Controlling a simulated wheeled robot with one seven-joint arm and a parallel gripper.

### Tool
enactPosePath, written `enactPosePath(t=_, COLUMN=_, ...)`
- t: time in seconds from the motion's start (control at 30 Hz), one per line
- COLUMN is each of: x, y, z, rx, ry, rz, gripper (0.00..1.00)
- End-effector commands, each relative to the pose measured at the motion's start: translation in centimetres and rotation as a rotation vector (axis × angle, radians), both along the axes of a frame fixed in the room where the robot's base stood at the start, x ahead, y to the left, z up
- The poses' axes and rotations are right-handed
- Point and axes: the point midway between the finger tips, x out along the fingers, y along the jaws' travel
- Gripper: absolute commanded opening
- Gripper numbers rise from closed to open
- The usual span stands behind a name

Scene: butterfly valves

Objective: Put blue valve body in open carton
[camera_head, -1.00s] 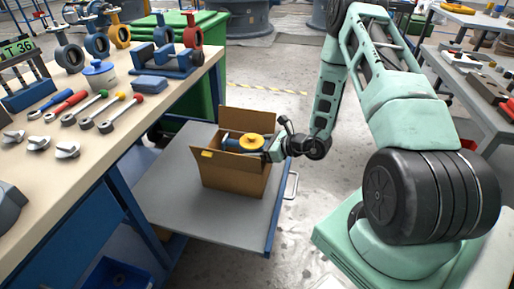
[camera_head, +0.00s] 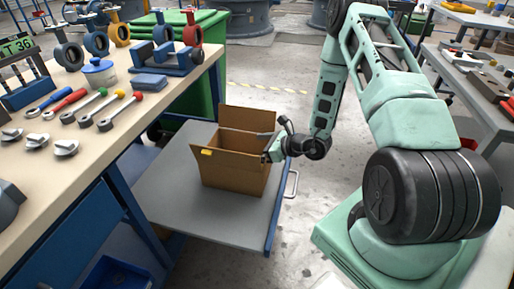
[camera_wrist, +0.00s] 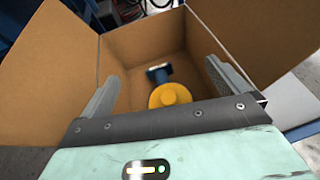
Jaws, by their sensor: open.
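The open carton (camera_head: 235,172) stands on the grey platform of a cart, with its flaps spread. In the wrist view its cardboard walls (camera_wrist: 145,45) surround the scene. The blue valve body (camera_wrist: 158,73), with a round yellow disc (camera_wrist: 170,95) on it, lies inside the carton, below my fingers. The carton's front wall hides it in the head view. My gripper (camera_head: 266,146) is at the carton's right rim, its fingers reaching over the opening. In the wrist view my gripper (camera_wrist: 162,80) has its two fingers wide apart with nothing between them.
A green bin (camera_head: 205,60) stands behind the cart. The cart platform (camera_head: 165,195) is bare around the carton.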

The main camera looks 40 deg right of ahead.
Motion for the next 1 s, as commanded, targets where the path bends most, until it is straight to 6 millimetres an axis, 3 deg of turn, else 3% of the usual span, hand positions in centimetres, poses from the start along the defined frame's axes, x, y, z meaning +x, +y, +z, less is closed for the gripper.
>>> enactPosePath(t=0.07, x=-0.1, y=-0.1, z=1.3, rx=0.0, ry=0.0, rz=-0.001, gripper=1.0)
enactPosePath(t=0.4, x=-6.2, y=-3.4, z=3.8, rx=0.0, ry=0.0, rz=-0.005, gripper=1.0)
enactPosePath(t=0.6, x=-8.8, y=-4.8, z=4.9, rx=-0.001, ry=0.001, rz=-0.003, gripper=1.0)
enactPosePath(t=1.0, x=-9.8, y=-5.2, z=5.3, rx=0.0, ry=-0.001, rz=0.0, gripper=1.0)
